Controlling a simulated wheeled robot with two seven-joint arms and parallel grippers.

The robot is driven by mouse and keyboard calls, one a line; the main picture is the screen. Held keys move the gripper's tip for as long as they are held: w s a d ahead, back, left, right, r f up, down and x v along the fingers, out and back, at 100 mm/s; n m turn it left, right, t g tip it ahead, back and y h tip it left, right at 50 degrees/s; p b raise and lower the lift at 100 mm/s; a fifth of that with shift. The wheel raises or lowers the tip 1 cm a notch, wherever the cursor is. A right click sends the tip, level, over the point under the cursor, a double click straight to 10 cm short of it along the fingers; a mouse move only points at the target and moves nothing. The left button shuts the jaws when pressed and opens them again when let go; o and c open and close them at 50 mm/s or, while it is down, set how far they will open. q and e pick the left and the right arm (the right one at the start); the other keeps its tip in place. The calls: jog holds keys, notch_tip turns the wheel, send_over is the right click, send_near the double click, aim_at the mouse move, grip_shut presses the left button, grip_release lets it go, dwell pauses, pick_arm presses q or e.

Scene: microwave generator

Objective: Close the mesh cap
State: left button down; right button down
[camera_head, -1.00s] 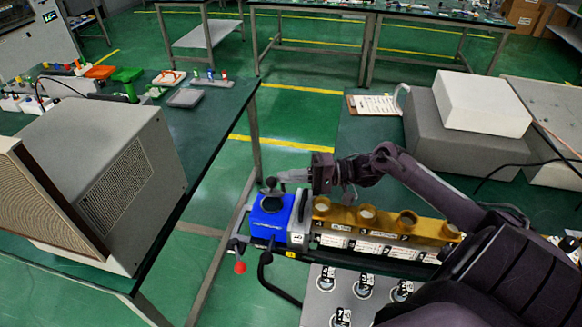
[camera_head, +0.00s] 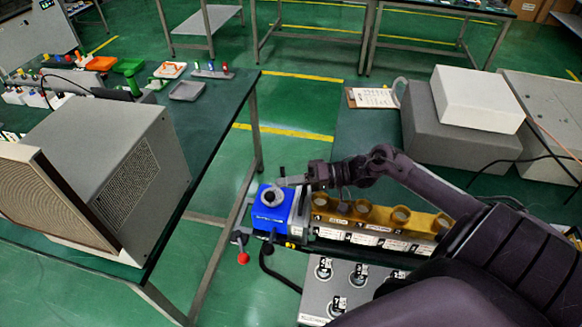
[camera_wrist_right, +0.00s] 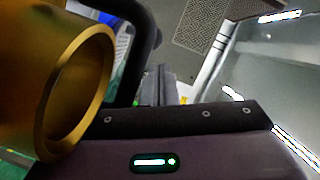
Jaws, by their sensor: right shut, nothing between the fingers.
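A blue box-shaped unit (camera_head: 267,222) stands at the left end of a gold block. A round grey ring (camera_head: 272,196) sits on its top; I cannot tell whether this is the mesh cap or the opening under it. My right gripper (camera_head: 287,182) is shut and empty, just above and behind the blue unit, close to the ring. I cannot tell whether it touches anything. In the right wrist view a gold tube mouth (camera_wrist_right: 78,92) fills the left side and hides much of the blue unit behind it. My left gripper is out of view.
The gold block (camera_head: 375,215) with several round ports runs right of the blue unit, under my right arm. A red ball knob (camera_head: 243,258) hangs at the unit's front left. A beige cabinet (camera_head: 110,165) stands on the left table. White and grey boxes (camera_head: 478,100) stand at the right.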

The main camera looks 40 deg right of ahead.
jog(key=b+v, duration=0.1)
jog(key=v, duration=0.6)
jog(key=shift+d+f, duration=0.1)
jog(key=shift+f, duration=0.05)
jog(key=shift+s+d, duration=0.2)
jog(key=shift+d, duration=0.1)
